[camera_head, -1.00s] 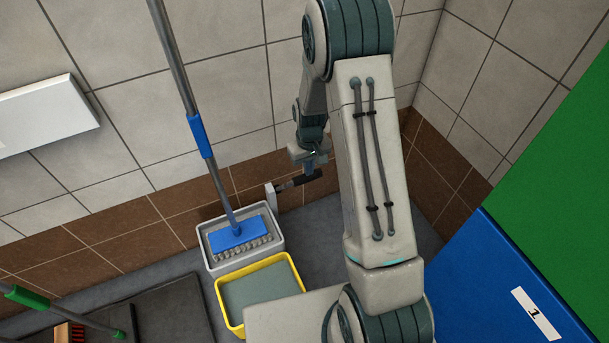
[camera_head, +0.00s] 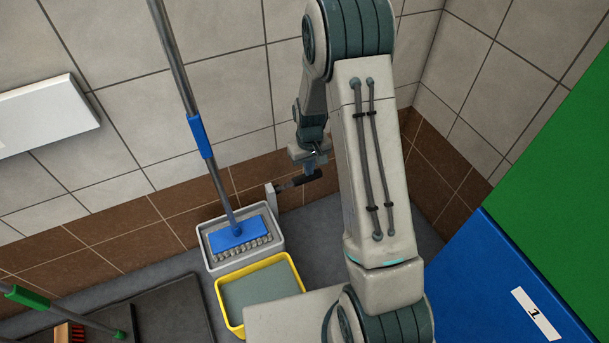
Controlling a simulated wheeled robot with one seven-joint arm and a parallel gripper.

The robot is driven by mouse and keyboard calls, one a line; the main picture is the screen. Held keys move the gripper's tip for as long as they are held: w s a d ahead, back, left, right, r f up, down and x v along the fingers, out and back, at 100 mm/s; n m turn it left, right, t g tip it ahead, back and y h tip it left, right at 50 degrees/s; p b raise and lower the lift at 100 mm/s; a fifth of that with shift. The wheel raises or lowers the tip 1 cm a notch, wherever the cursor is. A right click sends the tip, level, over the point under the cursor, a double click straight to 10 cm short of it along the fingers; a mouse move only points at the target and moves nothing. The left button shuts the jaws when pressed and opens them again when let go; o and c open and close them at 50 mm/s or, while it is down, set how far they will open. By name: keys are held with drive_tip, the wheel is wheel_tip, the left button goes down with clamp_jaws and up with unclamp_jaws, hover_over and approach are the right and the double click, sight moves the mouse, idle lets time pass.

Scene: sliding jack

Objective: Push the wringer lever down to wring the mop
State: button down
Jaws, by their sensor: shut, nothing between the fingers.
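The mop has a grey pole with a blue sleeve (camera_head: 200,136) and a flat blue head (camera_head: 239,235). Its head rests in the grey wringer (camera_head: 212,265) at the back of the yellow-rimmed bucket (camera_head: 301,279). The wringer lever has a dark grip (camera_head: 302,180) and sticks out to the right from a light bracket (camera_head: 270,195). My gripper (camera_head: 310,170) is shut and points down at the lever's grip, near its right end. The fingertips are small here, and I cannot tell whether they touch the grip.
A tiled wall (camera_head: 110,190) stands close behind the bucket and lever. A blue panel (camera_head: 480,290) and a green panel (camera_head: 560,170) fill the right side. A dark mat (camera_head: 165,310) and a brush (camera_head: 70,333) lie at the lower left. A white box (camera_head: 50,112) hangs on the wall.

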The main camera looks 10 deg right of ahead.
idle(0.4)
drive_tip(key=shift+s+f+b, duration=0.1)
drive_tip(key=shift+f+b, duration=0.2)
drive_tip(key=shift+f, duration=0.05)
drive_tip(key=s+d+f+b, duration=0.1)
drive_tip(key=s+f+b, duration=0.5)
drive_tip(key=s+f, duration=0.1)
drive_tip(key=shift+s+d, duration=0.2)
drive_tip(key=shift+s, duration=0.05)
drive_tip(key=s+d+f+b, duration=0.1)
drive_tip(key=s+f+b, duration=0.4)
drive_tip(key=f+b, duration=0.3)
drive_tip(key=w+r+p, duration=0.4)
drive_tip(key=r, duration=0.1)
drive_tip(key=w+a+r+p, duration=0.1)
drive_tip(key=w+r+p, duration=0.3)
drive_tip(key=r, duration=0.1)
drive_tip(key=w+a+r+p, duration=0.1)
drive_tip(key=w+r+p, duration=0.3)
drive_tip(key=r, duration=0.2)
drive_tip(key=shift+w+a, duration=0.25)
drive_tip(key=shift+w, duration=0.15)
idle(0.3)
